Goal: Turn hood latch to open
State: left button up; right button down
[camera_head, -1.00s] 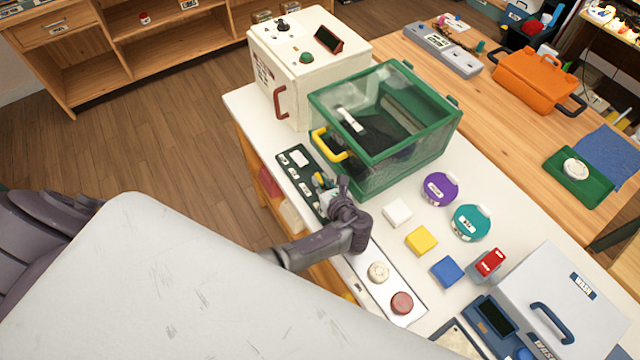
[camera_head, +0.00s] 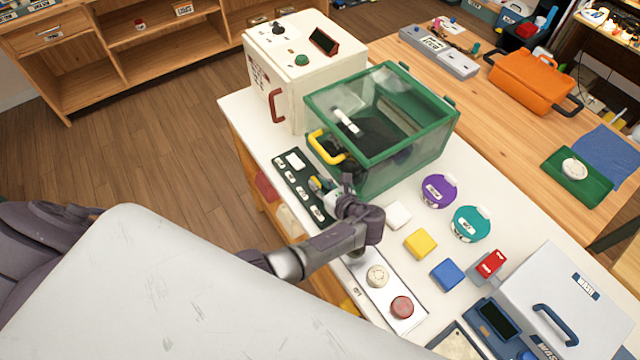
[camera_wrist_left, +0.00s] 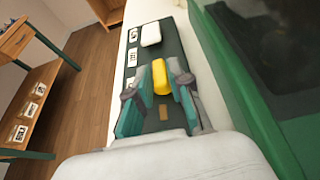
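A small yellow knob (camera_wrist_left: 160,77), which looks like the latch, stands on a dark green panel (camera_wrist_left: 168,42). The panel lies in front of the green-framed clear hood (camera_head: 408,150) and also shows in the head view (camera_head: 292,180). My left gripper (camera_wrist_left: 160,84) has its teal fingers on either side of the yellow knob, low over the panel. I cannot tell whether they press on it. In the head view the left wrist partly hides the fingertips (camera_head: 325,188). The hood has a yellow handle (camera_head: 326,147) and looks closed. My right gripper is not in view.
A cream box (camera_head: 300,75) stands behind the hood. White, yellow (camera_head: 420,243) and blue blocks and purple and teal round items (camera_head: 470,224) stand to the right. A plate with two knobs (camera_head: 389,290) lies near my left wrist. The hood's green side is close to the gripper.

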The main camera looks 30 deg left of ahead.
pick_arm(q)
jog(key=shift+o, duration=1.1)
jog(key=shift+f, duration=0.1)
jog(key=v, duration=1.2)
